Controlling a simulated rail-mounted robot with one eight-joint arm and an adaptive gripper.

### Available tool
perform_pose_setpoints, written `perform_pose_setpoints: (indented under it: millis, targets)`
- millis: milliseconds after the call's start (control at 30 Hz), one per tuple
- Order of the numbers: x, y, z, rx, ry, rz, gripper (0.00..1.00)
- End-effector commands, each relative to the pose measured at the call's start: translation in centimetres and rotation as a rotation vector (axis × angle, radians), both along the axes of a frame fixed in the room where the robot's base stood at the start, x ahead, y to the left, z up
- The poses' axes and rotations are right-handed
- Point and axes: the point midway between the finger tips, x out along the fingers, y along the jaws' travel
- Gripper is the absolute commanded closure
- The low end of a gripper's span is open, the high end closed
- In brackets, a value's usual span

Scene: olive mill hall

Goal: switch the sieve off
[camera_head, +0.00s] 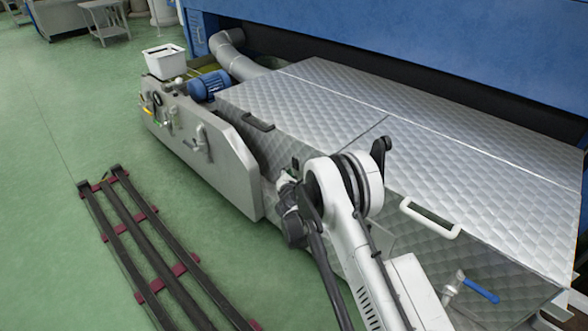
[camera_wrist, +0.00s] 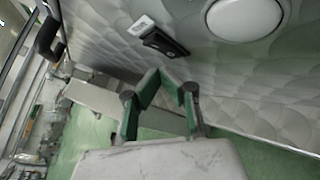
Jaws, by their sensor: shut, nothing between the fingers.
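A long machine with quilted metal covers (camera_head: 330,100) fills the right of the head view. Its quilted side (camera_wrist: 285,75) shows in the wrist view. A small dark switch plate (camera_wrist: 165,43) is set in that side, with a white label (camera_wrist: 141,24) beside it. I cannot read the label or tell the switch's position. My gripper (camera_wrist: 168,82) has green fingers and is shut and empty. Its tips appear just below the switch plate in the picture; I cannot tell how far off the panel they are.
A white round fitting (camera_wrist: 248,15) is right of the switch plate. A metal end housing with knobs (camera_head: 165,115), a blue motor (camera_head: 209,85) and a white bin (camera_head: 164,60) stand at the left. Dark floor rails (camera_head: 150,245) lie on open green floor. A white handle (camera_head: 430,218) sticks out beside my arm.

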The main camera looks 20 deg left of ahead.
Motion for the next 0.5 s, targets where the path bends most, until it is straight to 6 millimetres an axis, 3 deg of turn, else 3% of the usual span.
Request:
perform_pose_setpoints:
  millis: [333,500]
  targets:
    - [-0.2,0.1,0.0,0.000,0.000,0.000,1.00]
    - [-1.2,0.6,0.2,-0.001,0.000,0.001,1.00]
